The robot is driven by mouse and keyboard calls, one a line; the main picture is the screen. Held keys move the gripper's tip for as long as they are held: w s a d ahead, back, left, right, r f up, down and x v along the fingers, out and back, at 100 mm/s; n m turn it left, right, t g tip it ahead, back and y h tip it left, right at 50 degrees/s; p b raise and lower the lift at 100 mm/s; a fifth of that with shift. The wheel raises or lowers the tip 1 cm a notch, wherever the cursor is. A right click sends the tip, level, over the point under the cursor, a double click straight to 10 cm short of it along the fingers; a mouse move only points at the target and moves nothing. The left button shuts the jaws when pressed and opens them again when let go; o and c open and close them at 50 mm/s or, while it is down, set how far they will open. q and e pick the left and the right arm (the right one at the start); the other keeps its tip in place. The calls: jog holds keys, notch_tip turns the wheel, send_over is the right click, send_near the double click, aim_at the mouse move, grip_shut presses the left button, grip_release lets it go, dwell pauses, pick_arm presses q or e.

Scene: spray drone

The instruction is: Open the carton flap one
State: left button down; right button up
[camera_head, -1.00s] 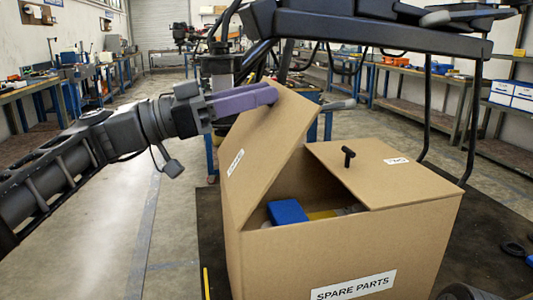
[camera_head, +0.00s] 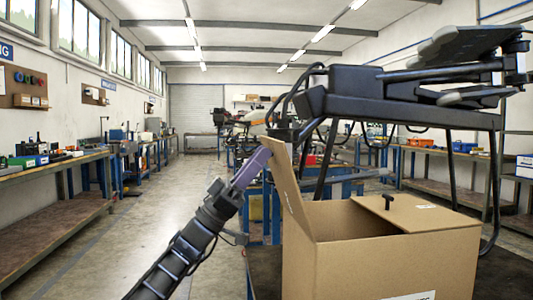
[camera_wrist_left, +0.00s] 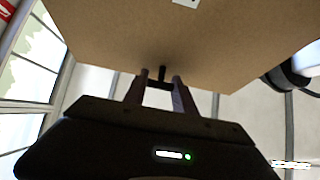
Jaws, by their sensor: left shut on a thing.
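The cardboard carton (camera_head: 380,262) stands on a dark surface at the lower right of the head view. Its left flap (camera_head: 290,195) is raised and stands near upright, leaning slightly left at the top. My left gripper (camera_head: 264,153) is at the upper outer side of this flap. In the left wrist view, its fingers (camera_wrist_left: 161,78) are closed around a dark knob (camera_wrist_left: 162,72) on the brown flap panel. The right flap (camera_head: 425,212) lies nearly flat, with a black T-shaped knob (camera_head: 388,201). The carton's contents are hidden now. My right gripper is not in view.
A large dark drone frame (camera_head: 410,105) with thin legs stands just behind and over the carton. Workbenches (camera_head: 50,170) line the left wall, with more on the right (camera_head: 445,160). Open floor lies left of the carton.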

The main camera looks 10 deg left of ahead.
pick_arm(q)
jog(key=shift+a+r+b+v, duration=0.15)
jog(key=shift+b+v, duration=0.15)
jog(key=shift+v, duration=0.45)
jog(key=shift+a+r+b+v, duration=0.1)
jog(key=shift+b+v, duration=0.2)
jog(key=shift+v, duration=0.45)
jog(key=c, duration=1)
grip_release()
jog(key=b+v, duration=0.3)
jog(key=v, duration=0.4)
jog(key=shift+a+f, duration=0.25)
jog(key=shift+a, duration=0.05)
jog(key=shift+s, duration=0.15)
